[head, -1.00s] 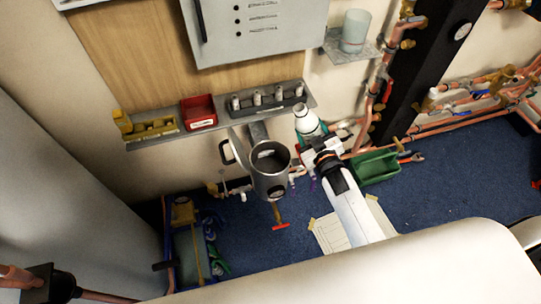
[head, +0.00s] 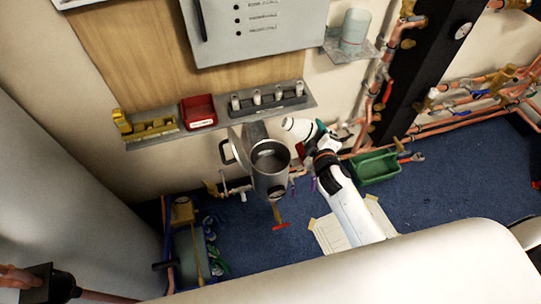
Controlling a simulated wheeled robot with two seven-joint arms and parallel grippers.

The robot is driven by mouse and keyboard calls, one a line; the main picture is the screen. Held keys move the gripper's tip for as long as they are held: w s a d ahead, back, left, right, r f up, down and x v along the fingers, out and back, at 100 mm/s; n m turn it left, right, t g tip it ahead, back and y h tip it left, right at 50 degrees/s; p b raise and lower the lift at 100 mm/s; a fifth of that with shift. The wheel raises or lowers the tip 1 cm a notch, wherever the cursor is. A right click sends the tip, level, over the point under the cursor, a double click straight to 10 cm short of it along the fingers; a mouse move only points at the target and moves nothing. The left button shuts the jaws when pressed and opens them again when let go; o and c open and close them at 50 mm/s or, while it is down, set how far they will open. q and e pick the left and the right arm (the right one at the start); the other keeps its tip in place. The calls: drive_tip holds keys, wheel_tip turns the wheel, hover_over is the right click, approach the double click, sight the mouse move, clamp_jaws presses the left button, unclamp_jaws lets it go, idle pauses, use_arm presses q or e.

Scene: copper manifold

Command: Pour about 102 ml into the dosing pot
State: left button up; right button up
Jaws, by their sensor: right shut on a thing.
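The dosing pot (head: 270,181) is a grey metal cylinder with an open top, a handle on its left and a gauge low on its front. It is fixed by the wall below the shelf. My right gripper (head: 322,157) is shut on a white bottle (head: 301,129) with a teal part, just right of the pot and above it. The bottle leans left, its narrow end toward the pot's side. No stream of liquid shows, and I cannot tell the level in the pot.
A wall shelf (head: 222,121) behind the pot carries a red bin (head: 199,111), a yellow tool and several small cylinders. A green tray (head: 377,167) lies right of my right arm. Copper pipes run along the wall. A clear jug (head: 354,29) stands on an upper bracket.

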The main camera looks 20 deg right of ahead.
drive_tip(key=shift+d+f+n+h+b, duration=0.2)
drive_tip(key=shift+f+n+h+b, duration=0.2)
drive_tip(key=shift+f+n+b, duration=0.35)
drive_tip(key=shift+w+a+r+n+p, duration=0.15)
drive_tip(key=shift+a+r+n+p, duration=0.3)
drive_tip(key=shift+r+p, duration=0.4)
drive_tip(key=shift+a+n+g+h+p, duration=0.25)
drive_tip(key=shift+n+g+h+p, duration=0.05)
drive_tip(key=shift+f, duration=0.1)
drive_tip(key=shift+a+n+h, duration=0.1)
drive_tip(key=shift+n+h, duration=0.3)
drive_tip(key=shift+n, duration=0.4)
drive_tip(key=shift+s+d+n, duration=0.25)
drive_tip(key=shift+d+n, duration=0.05)
drive_tip(key=shift+d, duration=0.05)
drive_tip(key=shift+s+d, duration=0.2)
drive_tip(key=shift+d, duration=0.1)
drive_tip(key=shift+d+h, duration=0.1)
drive_tip(key=shift+h, duration=0.2)
